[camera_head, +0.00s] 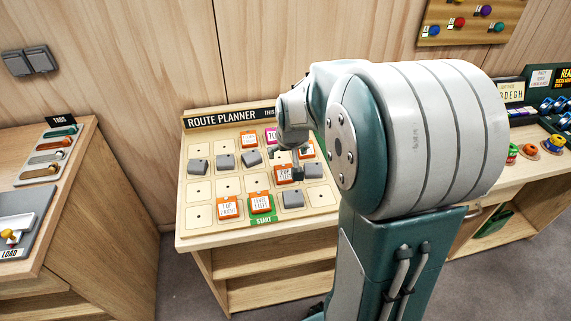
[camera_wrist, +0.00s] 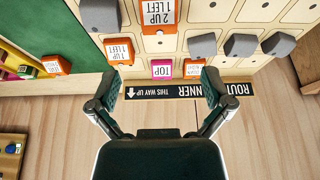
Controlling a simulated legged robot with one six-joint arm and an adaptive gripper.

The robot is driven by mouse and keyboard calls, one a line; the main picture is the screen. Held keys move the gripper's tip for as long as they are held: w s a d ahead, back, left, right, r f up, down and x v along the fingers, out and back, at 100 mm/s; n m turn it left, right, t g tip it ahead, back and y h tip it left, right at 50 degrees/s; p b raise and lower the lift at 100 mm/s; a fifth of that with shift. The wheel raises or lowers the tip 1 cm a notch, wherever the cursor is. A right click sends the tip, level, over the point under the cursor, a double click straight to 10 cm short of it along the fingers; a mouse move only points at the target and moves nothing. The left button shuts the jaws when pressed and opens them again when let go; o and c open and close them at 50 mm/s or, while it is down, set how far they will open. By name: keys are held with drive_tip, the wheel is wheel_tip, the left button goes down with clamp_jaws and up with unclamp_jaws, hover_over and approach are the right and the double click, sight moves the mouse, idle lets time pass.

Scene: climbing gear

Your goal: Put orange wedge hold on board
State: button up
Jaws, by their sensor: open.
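The route planner board (camera_head: 232,184) is a pale wooden panel with a grid of cells, and it also shows in the wrist view (camera_wrist: 232,74). Several orange blocks with white printed faces sit on it, among them one near the lower left (camera_head: 228,205) and one reading 2 up 1 left (camera_wrist: 158,14). Another orange block (camera_wrist: 56,65) is at the edge of a green surface, left in the wrist view. I cannot tell which is the wedge hold. My gripper (camera_wrist: 160,90) is open and empty above the board's header strip; my arm partly hides the board in the head view.
Grey blocks (camera_head: 198,166) and a pink TOP tile (camera_wrist: 162,69) occupy board cells. A side cabinet with a tag rack (camera_head: 50,155) stands at left. Coloured holds (camera_head: 553,145) lie on the right counter. A peg panel (camera_head: 470,22) hangs on the wall.

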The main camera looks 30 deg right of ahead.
drive_tip(key=s+a+r+n, duration=0.1)
drive_tip(key=s+a+r, duration=0.2)
drive_tip(key=s, duration=0.4)
drive_tip(key=s+a+r+n, duration=0.1)
drive_tip(key=s+a+r, duration=0.3)
drive_tip(key=s, duration=0.3)
drive_tip(key=s+a+r+n+t+y, duration=0.1)
drive_tip(key=s+a+r, duration=0.3)
drive_tip(key=s+a, duration=0.2)
drive_tip(key=shift+s, duration=0.7)
